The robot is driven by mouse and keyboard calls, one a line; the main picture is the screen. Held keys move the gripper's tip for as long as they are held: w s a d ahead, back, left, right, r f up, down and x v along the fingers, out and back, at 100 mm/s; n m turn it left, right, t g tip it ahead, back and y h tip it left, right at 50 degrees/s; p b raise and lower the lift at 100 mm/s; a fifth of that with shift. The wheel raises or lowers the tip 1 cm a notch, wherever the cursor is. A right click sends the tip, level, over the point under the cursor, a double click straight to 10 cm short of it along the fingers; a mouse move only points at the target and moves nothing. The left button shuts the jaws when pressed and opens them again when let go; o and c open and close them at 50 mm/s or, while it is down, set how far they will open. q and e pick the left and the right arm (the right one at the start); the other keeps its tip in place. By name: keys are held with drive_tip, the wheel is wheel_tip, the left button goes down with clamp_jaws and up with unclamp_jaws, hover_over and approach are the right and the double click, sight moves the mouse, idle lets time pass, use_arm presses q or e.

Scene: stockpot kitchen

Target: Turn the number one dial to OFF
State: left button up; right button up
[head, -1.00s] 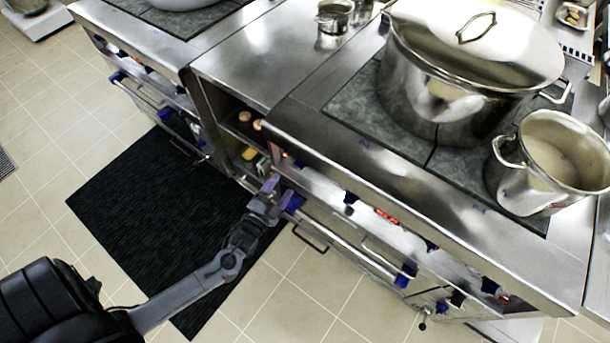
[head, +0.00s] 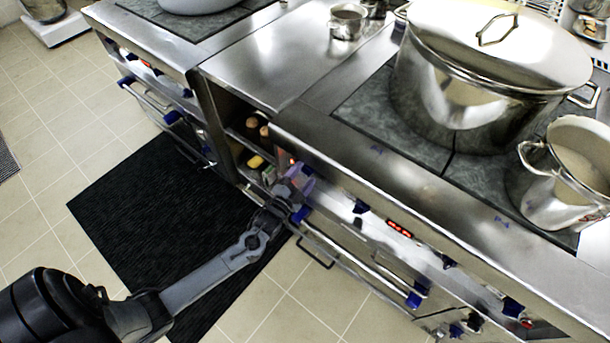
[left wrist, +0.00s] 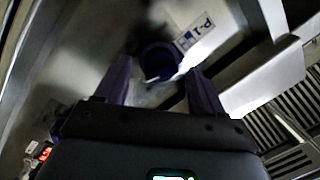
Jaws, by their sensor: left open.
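In the left wrist view, a dark blue dial (left wrist: 160,62) is on the metal front panel, beside a small label whose characters appear rotated. The two purple fingers of my left gripper (left wrist: 158,88) are spread apart on either side of the dial's near edge; I cannot tell whether they touch it. In the head view my left gripper (head: 297,183) is at the left end of the right stove's front panel and hides the dial there. The dial's setting is not readable. My right gripper is not in view.
More blue dials (head: 361,207) and a red display (head: 400,228) line the panel to the right. An oven handle (head: 345,258) runs below. A large lidded stockpot (head: 470,100) and a smaller pot (head: 560,180) stand on top. A black mat (head: 150,215) covers the floor.

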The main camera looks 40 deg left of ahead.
use_arm(q)
drive_tip(key=shift+w+a, duration=0.15)
drive_tip(key=shift+w, duration=0.55)
drive_tip(key=c, duration=1)
drive_tip(key=shift+c, duration=0.2)
